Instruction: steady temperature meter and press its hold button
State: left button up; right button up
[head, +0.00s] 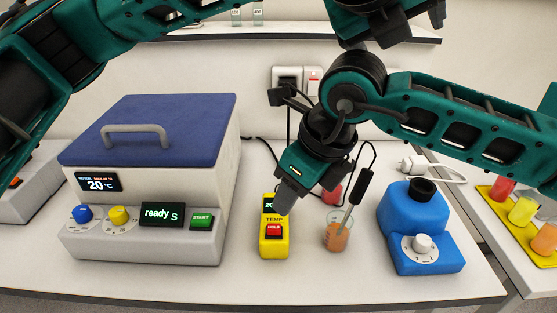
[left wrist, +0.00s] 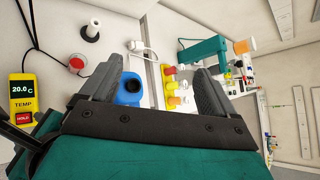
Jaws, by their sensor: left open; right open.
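The yellow temperature meter (head: 274,248) stands upright on the bench, with its red HOLD button (head: 274,231) on the front. My right gripper (head: 287,203) is open and empty, pointing down at the meter's upper right and partly covering its display; contact cannot be told. In the left wrist view the meter (left wrist: 22,92) shows at the left edge, reading 20.0 C, with its HOLD button (left wrist: 24,119) in sight. My left gripper (left wrist: 155,82) is open and empty, well away from the meter. A black-handled probe (head: 360,187) leans in a beaker of orange liquid (head: 337,235).
A blue-lidded machine (head: 150,170) reading "ready" stands left of the meter. A blue device with a dial (head: 415,235) stands right of the beaker. A yellow tray (head: 545,256) with several colored samples is at far right. The bench front is clear.

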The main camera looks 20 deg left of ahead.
pick_arm(q)
jog(key=w+a+f+n+g+y, duration=0.2)
jog(key=w+a+f+n, duration=0.1)
jog(key=w+a+f, duration=0.55)
jog(key=w+a+f+n+g+y, duration=0.25)
jog(key=w+a+f, duration=0.25)
jog(key=a+f, duration=0.65)
jog(key=m+g, duration=0.5)
jog(key=g, duration=0.2)
send_over(274, 212)
jog(key=w, duration=0.2)
notch_tip(274, 212, down, 5)
jog(key=f, duration=1.2)
jog(key=shift+s+a, duration=0.1)
jog(key=shift+a, duration=0.15)
jog(key=shift+c, duration=0.3)
jog(key=c, duration=1.3)
jog(key=shift+o, duration=0.2)
pick_arm(e)
jog(key=shift+c, duration=0.3)
